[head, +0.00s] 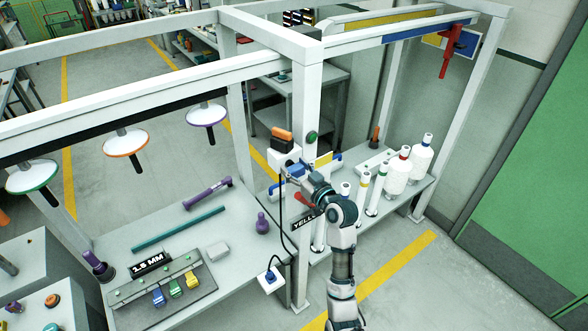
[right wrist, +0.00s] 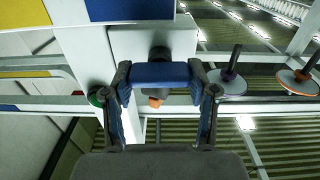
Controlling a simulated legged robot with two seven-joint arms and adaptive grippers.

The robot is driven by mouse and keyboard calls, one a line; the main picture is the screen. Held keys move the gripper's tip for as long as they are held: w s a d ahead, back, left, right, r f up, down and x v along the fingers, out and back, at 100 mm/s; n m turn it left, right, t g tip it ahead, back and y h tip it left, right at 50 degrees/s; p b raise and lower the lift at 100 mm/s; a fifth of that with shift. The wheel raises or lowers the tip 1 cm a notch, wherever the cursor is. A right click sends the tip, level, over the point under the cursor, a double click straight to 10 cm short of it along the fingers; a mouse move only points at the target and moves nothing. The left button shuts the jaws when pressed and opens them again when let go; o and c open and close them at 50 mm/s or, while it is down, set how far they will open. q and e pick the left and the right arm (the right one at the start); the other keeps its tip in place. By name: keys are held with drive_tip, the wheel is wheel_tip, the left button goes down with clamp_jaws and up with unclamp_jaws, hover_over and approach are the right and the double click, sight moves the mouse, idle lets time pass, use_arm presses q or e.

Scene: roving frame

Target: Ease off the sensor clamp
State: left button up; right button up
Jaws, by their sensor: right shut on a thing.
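A white block with an orange and dark top (head: 282,141), which I take to be the sensor clamp, sits against the upright post of the frame. A black cable runs down from near it. My right gripper (head: 291,172) reaches up to its front. In the right wrist view, my right gripper (right wrist: 162,82) has its two fingers at the ends of a blue bar (right wrist: 160,74) and is shut on it. The bar lies in front of a pale block (right wrist: 155,42); how they join is partly hidden. My left gripper is not in view.
A green button (head: 312,137) is on the post beside the block. White and coloured bottles (head: 397,172) stand on the shelf to the right. A grey bench (head: 205,245) with tools is at left. A red clamp-like part (head: 450,48) hangs on the upper right beam.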

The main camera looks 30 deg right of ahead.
drive_tip(key=shift+a+f, duration=0.2)
drive_tip(key=shift+a, duration=0.05)
drive_tip(key=shift+d+n, duration=0.15)
drive_tip(key=shift+n, duration=0.35)
drive_tip(key=shift+d+f+n, duration=0.1)
drive_tip(key=shift+d+n, duration=0.05)
drive_tip(key=shift+n, duration=1.85)
drive_tip(key=n, duration=0.2)
drive_tip(key=shift+n, duration=0.3)
drive_tip(key=n+p, duration=0.1)
drive_tip(key=n, duration=0.1)
drive_tip(key=shift+a+n, duration=0.2)
drive_tip(key=shift+n, duration=0.2)
drive_tip(key=n+p, duration=0.1)
drive_tip(key=n, duration=0.3)
drive_tip(key=shift+f+p, duration=0.1)
drive_tip(key=shift+p, duration=0.25)
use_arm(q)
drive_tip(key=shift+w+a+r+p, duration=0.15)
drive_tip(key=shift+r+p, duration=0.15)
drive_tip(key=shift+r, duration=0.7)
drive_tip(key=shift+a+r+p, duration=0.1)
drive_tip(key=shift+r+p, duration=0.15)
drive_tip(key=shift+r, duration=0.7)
use_arm(e)
drive_tip(key=shift+f+n, duration=0.15)
drive_tip(key=shift+n, duration=1.45)
